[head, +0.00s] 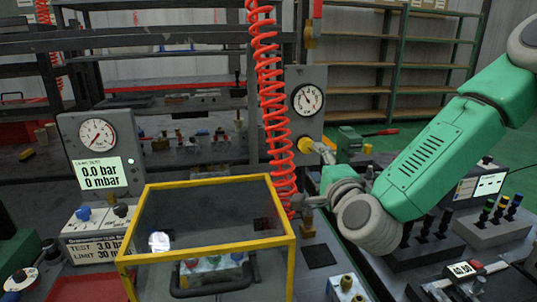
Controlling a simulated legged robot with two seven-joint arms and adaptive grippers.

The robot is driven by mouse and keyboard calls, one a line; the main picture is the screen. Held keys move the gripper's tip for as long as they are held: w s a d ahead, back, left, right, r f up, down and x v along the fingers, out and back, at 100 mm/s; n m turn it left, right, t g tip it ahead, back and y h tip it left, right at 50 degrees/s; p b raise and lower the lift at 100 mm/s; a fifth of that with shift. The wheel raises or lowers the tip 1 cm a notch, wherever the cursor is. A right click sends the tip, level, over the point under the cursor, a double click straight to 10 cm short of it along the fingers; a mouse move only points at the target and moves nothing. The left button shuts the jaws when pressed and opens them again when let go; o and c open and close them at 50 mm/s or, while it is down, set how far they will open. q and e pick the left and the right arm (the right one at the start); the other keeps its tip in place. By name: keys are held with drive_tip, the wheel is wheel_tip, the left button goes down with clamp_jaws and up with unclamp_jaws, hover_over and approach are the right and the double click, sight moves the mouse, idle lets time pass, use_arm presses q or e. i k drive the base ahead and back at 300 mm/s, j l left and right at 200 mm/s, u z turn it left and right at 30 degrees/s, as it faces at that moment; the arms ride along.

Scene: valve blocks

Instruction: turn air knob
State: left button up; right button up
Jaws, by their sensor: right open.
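A yellow knob (305,145), which looks like the air knob, is on the front of a grey panel (310,122) below a round dial gauge (307,98). My right gripper (324,153) reaches up from the lower right, its fingertips close to the knob's right side. The fingers are open and small in the picture; I cannot tell whether they touch the knob. My green right arm comes in from the right. I see no left gripper.
A red coiled hose (268,90) hangs just left of the panel. A yellow-framed clear box (210,250) stands in front of it. A gauge unit (98,150) reading 0.0 bar is at the left. Valve blocks (490,229) stand at the right.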

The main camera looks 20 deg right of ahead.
sight(121, 209)
drive_tip(key=k+j, duration=0.15)
drive_tip(key=k, duration=0.35)
drive_tip(key=k+j, duration=0.2)
drive_tip(key=k, duration=0.25)
